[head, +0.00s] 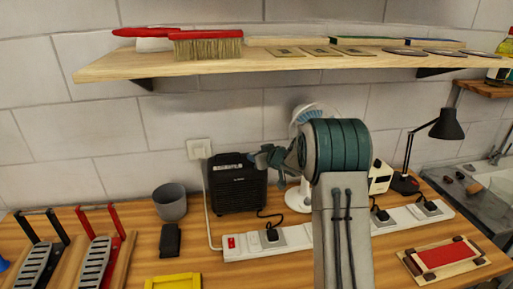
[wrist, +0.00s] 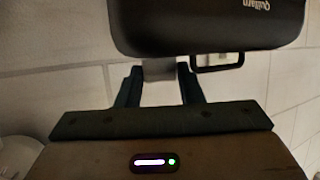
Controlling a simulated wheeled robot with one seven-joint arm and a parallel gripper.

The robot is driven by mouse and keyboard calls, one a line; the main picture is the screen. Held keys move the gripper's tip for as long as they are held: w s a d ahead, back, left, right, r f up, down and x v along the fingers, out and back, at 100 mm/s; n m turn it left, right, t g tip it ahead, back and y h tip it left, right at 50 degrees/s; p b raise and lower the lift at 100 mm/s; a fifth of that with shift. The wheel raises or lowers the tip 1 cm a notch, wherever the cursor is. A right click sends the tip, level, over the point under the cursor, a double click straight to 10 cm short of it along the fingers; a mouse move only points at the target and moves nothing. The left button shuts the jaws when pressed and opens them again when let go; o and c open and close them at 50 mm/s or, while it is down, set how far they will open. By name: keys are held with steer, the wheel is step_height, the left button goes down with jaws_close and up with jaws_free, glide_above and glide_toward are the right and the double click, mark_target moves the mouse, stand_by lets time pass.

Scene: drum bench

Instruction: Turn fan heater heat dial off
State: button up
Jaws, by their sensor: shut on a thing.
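The black fan heater (head: 237,186) stands upright on the bench against the wall, its grille facing forward. In the wrist view its dark body (wrist: 205,25) fills the top, with upside-down lettering. My gripper (head: 262,156) is at the heater's upper right edge in the head view. In the wrist view my gripper (wrist: 160,80) has its two fingers on either side of a small grey block (wrist: 158,68) at the heater's edge, and is shut on it. The block looks like the heat dial, but no markings show. My arm and gripper hide that part of the heater in the head view.
A white power strip (head: 265,243) with plugs lies in front of the heater. A grey cup (head: 170,201) stands to its left. A white fan (head: 298,197) is partly behind my arm. A wooden shelf (head: 200,68) hangs above. A black lamp (head: 446,126) stands right.

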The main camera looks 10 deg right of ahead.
steer(key=shift+w+d+n+g+y+p, duration=0.1)
steer(key=shift+d+n+g+y+p, duration=0.1)
steer(key=shift+n+g+y+p, duration=0.6)
steer(key=shift+n+y, duration=0.3)
steer(key=o, duration=1)
steer(key=shift+a, duration=0.1)
